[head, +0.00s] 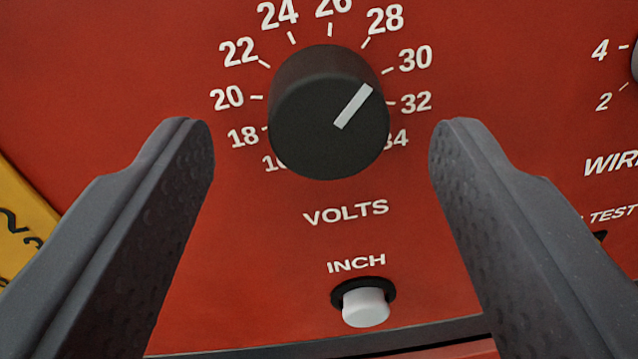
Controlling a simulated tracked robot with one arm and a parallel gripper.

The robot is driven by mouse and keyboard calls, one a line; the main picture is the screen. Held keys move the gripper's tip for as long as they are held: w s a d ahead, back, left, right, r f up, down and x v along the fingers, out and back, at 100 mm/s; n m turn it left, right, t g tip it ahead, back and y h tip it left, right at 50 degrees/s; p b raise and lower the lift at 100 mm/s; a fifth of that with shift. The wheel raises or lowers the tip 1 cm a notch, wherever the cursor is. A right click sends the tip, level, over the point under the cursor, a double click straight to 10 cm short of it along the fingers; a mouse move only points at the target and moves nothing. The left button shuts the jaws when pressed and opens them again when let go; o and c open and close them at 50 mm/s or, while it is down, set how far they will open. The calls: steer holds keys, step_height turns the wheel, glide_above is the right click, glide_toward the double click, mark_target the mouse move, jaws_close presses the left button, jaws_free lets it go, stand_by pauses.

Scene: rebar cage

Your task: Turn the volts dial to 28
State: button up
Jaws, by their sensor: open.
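The volts dial (322,140) is a round black knob on a red panel, in the upper middle of the head view. Its white pointer line (353,106) slants up and right, roughly along the direction of the 28 mark (384,19). The knob stands out from the panel and I see it at an angle, so the exact reading is hard to tell. My gripper (321,140) is open, with one dark grey finger on each side of the knob. A gap shows on both sides in the picture. The knob hides part of the 16 and 34 labels.
A light grey INCH button (365,307) sits below the VOLTS label. Part of another dial (634,62) shows at the right edge. A yellow label (22,225) is at the left edge. A dark panel edge (320,339) runs along the bottom.

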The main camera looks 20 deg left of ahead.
steer(key=shift+s+d+f, duration=0.1)
steer(key=shift+s+f, duration=0.05)
steer(key=shift+s, duration=0.2)
steer(key=shift+v, duration=0.9)
steer(key=v, duration=0.9)
steer(key=shift+s+p, duration=0.3)
steer(key=shift+s, duration=0.05)
steer(key=s+d+r+g+h, duration=0.1)
steer(key=s+d+h, duration=0.1)
steer(key=s+d, duration=0.7)
steer(key=s+d+r+g+h, duration=0.1)
steer(key=s+d+r+h, duration=0.1)
steer(key=s+d, duration=0.8)
steer(key=s, duration=0.2)
steer(key=shift+s+d, duration=0.25)
steer(key=shift+s, duration=0.05)
